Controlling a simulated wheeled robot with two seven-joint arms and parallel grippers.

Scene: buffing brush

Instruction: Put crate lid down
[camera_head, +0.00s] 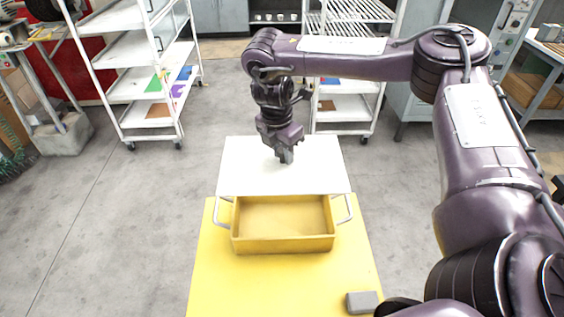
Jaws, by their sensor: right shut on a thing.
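The crate lid (240,172) is a flat white panel. It shows above and behind the open yellow crate (284,244) and hides the crate's far part. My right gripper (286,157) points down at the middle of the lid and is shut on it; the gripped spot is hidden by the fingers. The crate has pale handles at its left and right sides and looks empty inside. It stands on a yellow table (215,285). I cannot tell whether the lid touches the crate's rim. My left gripper is not in view.
A small grey block (362,302) lies at the table's front right. White shelf carts (140,88) stand at the back left and another rack (345,105) behind the arm. The table's left side and the grey floor around it are clear.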

